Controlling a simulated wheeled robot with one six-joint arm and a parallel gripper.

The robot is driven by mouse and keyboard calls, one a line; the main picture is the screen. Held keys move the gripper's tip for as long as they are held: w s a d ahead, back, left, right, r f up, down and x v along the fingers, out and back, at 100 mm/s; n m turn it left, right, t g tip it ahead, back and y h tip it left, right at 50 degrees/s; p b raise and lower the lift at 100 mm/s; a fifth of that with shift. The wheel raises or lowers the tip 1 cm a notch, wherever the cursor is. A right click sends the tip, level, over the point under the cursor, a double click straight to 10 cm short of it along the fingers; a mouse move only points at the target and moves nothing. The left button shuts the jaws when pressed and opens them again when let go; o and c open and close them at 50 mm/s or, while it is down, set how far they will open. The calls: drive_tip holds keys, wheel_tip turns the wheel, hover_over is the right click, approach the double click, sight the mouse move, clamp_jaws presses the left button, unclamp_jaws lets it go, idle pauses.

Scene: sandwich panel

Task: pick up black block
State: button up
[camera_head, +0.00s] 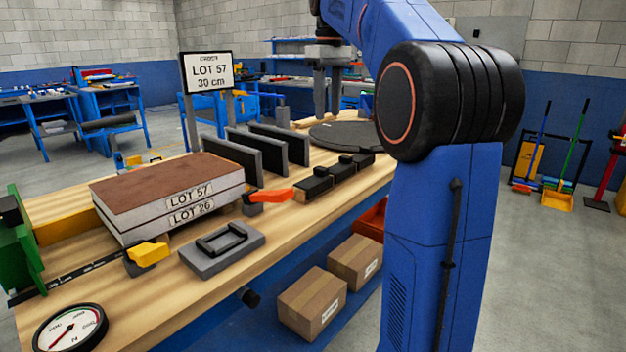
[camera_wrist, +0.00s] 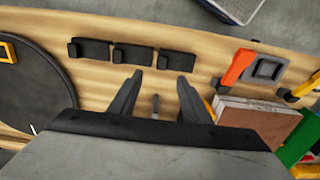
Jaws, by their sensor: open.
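Several black blocks lie in a row near the front edge of the wooden bench. In the head view one black block (camera_head: 313,186) is nearest, with a second (camera_head: 342,171) behind it and another farther along. In the wrist view three show as black blocks, at left (camera_wrist: 91,51), middle (camera_wrist: 133,57) and right (camera_wrist: 177,60). My gripper (camera_head: 328,108) hangs fingers down above the far part of the bench. In the wrist view my gripper (camera_wrist: 159,78) is open and empty, its fingertips apart from the blocks and just below the middle and right ones in the picture.
A dark round disc (camera_head: 340,135) lies beyond the blocks. Upright dark panels (camera_head: 275,145) and the LOT 57 sign (camera_head: 208,72) stand behind. An orange-handled clamp (camera_head: 268,196) is beside the nearest block. Stacked panels (camera_head: 165,190) lie to the left.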

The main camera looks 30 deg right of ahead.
hover_over(324, 169)
drive_tip(key=f, duration=0.7)
drive_tip(key=d+f, duration=0.1)
drive_tip(key=f, duration=0.2)
drive_tip(key=shift+f, duration=0.4)
drive_tip(key=shift+a+f, duration=0.25)
drive_tip(key=shift+f, duration=1.05)
drive_tip(key=shift+a+f, duration=0.2)
drive_tip(key=shift+f, duration=1.1)
clamp_jaws()
drive_tip(key=shift+r, duration=0.1)
